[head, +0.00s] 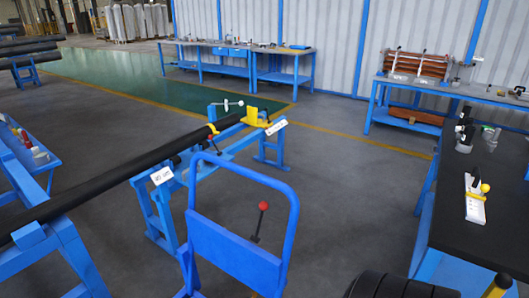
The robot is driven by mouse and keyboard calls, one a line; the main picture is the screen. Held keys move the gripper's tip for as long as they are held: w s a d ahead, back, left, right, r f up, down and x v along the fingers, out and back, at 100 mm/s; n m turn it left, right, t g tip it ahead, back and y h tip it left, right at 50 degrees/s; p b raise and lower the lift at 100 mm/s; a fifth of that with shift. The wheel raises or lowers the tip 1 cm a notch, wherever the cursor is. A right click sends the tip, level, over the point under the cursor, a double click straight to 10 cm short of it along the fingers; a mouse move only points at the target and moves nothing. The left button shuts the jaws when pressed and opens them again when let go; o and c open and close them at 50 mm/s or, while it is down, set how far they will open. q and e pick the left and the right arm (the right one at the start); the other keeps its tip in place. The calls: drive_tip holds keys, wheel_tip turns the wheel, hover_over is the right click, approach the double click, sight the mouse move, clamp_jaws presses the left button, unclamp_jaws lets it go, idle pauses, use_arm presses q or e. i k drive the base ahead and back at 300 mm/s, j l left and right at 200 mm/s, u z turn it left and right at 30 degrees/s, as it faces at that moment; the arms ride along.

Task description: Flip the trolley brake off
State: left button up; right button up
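A blue trolley (235,250) with a tubular push handle and a flat panel stands in the lower middle of the head view. A dark lever with a red ball knob (263,206) rises just behind the panel and shows inside the handle loop. The lever stands nearly upright, leaning slightly. Its lower end is partly hidden by the panel, and I cannot tell which brake position it is in. Neither of my grippers is in view.
A long black pipe (110,185) lies across blue stands to the left, ending at a yellow block (257,117). A dark-topped workbench (490,230) fills the right side. Black ribbed round things (395,287) sit at the bottom. Grey floor (350,190) is clear between trolley and workbench.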

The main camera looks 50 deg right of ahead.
sight(263, 206)
drive_tip(key=z, duration=1.7)
drive_tip(key=i+l+z, duration=0.1)
drive_tip(key=i+l, duration=0.15)
